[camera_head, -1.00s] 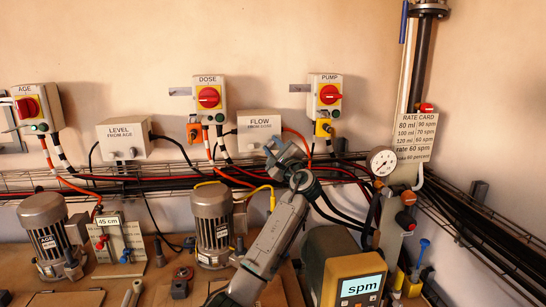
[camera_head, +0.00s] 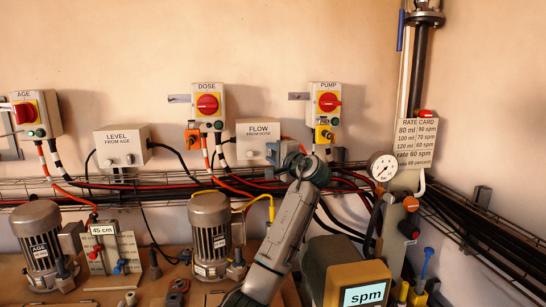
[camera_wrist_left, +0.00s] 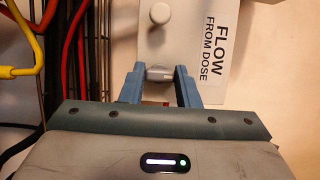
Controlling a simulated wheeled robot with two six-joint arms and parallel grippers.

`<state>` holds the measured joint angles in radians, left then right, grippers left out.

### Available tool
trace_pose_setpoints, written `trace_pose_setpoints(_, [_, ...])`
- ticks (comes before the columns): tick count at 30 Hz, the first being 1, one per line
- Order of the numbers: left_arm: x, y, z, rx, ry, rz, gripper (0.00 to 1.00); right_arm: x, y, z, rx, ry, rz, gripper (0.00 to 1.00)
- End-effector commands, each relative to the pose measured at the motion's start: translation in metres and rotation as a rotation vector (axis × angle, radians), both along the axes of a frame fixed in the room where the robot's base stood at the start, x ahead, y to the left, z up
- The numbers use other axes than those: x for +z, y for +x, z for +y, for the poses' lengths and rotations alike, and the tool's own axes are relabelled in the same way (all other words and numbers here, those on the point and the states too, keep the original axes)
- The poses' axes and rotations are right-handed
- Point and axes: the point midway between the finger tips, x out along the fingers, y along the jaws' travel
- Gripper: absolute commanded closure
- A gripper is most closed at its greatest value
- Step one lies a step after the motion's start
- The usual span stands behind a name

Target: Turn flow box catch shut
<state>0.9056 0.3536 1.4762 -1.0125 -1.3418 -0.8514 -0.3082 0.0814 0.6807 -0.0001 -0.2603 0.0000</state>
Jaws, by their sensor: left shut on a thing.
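The flow box (camera_head: 258,130) is a white box labelled FLOW FROM DOSE on the wall in the head view. Its label side also shows in the left wrist view (camera_wrist_left: 222,60). My left gripper (camera_head: 274,153) is at the lower right corner of the box. In the left wrist view, the blue fingers of my left gripper (camera_wrist_left: 161,80) are closed on a small grey catch (camera_wrist_left: 159,73) at the box's edge. The fingers hide part of the catch, so its exact angle is hard to tell. My right gripper is in neither view.
The dose switch (camera_head: 208,105) and pump switch (camera_head: 327,103) flank the box. Red, black and yellow cables and a wire tray (camera_head: 80,188) run just below it. A motor (camera_head: 210,225) and the spm display (camera_head: 362,292) stand lower down. The wall above is free.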

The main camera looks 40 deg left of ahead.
Motion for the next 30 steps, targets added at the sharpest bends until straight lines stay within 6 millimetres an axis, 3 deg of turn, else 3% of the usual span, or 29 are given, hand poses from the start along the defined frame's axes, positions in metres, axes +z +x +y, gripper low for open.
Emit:
trace_pose_setpoints(16, [-0.0055,0.0000,-0.0004,0.004,-0.024,-0.013,0.94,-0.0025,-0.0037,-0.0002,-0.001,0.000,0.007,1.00])
trace_pose_setpoints(17, [-0.0055,0.0001,-0.0003,0.004,-0.024,-0.013,0.69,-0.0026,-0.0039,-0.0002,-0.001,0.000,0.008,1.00])
trace_pose_setpoints(20, [-0.0050,0.0001,-0.0003,0.003,-0.023,-0.013,0.50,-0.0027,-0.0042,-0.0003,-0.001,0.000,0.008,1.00])
trace_pose_setpoints(30, [-0.0019,-0.0006,-0.0033,0.001,-0.020,-0.017,0.49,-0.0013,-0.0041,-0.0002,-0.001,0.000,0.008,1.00])
